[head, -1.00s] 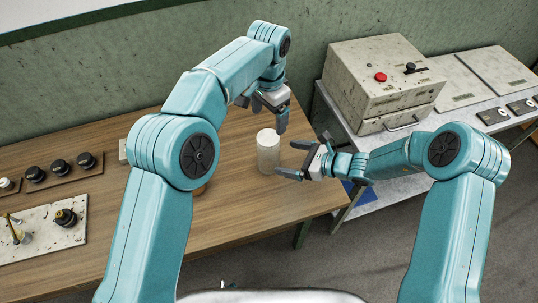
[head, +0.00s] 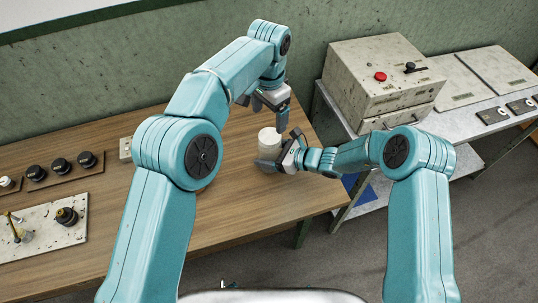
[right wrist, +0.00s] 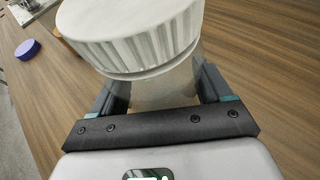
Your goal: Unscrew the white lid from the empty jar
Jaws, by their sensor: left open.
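The jar (head: 266,153) stands upright on the wooden table with its white lid (head: 269,135) on top. In the right wrist view the ribbed white lid (right wrist: 135,35) fills the top, above the pale, clear jar body (right wrist: 165,90). My right gripper (head: 280,150) is at the jar's side, below the lid, with a finger on each side of the body. I cannot tell whether both fingers press on it. My left gripper (head: 270,104) points down just above and behind the lid, open and empty. My left arm hides part of the table.
Dark knobs on a wooden strip (head: 62,172) and a pale panel with small fittings (head: 40,232) lie at the left. A box with a red button (head: 380,95) stands on the side bench at the right. A purple disc (right wrist: 28,49) shows in the right wrist view.

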